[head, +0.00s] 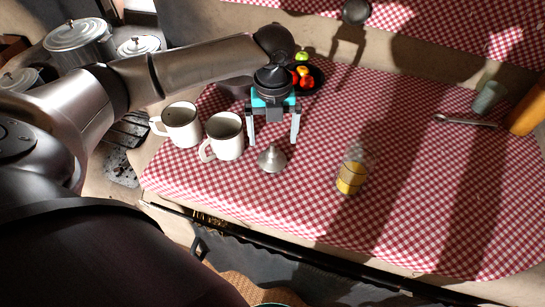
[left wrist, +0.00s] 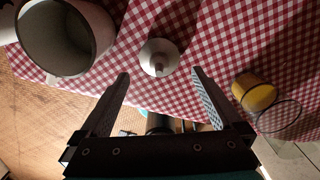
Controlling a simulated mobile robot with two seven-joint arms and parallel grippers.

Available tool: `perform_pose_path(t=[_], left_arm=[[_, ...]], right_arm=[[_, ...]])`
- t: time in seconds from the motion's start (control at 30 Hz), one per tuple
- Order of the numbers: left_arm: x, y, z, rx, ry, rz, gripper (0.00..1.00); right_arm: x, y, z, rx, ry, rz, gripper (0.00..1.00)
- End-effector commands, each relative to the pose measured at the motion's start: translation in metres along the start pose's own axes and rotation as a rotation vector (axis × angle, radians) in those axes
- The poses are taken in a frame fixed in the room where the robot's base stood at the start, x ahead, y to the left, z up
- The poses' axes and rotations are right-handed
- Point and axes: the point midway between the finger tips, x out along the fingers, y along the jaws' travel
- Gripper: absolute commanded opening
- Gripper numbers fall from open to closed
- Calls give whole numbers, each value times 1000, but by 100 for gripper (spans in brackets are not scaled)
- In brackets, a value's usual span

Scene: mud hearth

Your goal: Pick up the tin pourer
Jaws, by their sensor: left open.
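The tin pourer (head: 272,158) is a small grey metal cone with a narrow top, standing on the red checked cloth. My left gripper (head: 272,139) points down with its two fingers spread, and it is empty. In the head view the pourer shows just below the fingertips. In the left wrist view the pourer (left wrist: 158,56) shows between and just beyond the open fingertips (left wrist: 160,74), with a visible gap on each side. I cannot tell the exact height of the fingertips above it. My right gripper is not in view.
Two white enamel mugs (head: 225,137) stand left of the pourer, the nearer close to my gripper. A glass jar with yellow contents (head: 351,176) stands to the right. A dark plate of fruit (head: 318,78) is behind. A spoon (head: 465,121) and a cup (head: 489,98) lie far right.

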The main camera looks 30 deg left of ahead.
Motion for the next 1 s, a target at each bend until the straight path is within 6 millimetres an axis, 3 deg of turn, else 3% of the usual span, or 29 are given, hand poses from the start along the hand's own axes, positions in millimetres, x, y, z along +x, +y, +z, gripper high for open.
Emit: perform_pose_path(t=[0.1, 0.33, 0.6, 0.87, 1.0], left_arm=[[14, 0, 0, -1, 0, -1, 100], [26, 0, -1, -1, 0, 0, 100], [66, 2, -3, -2, 0, 1, 100], [69, 2, -3, 0, -2, -2, 100], [68, 2, -3, 0, -2, -2, 85]], right_arm=[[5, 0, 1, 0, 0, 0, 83], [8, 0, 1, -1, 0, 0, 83], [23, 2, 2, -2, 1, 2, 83], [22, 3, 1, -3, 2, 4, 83], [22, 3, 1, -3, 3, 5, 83]])
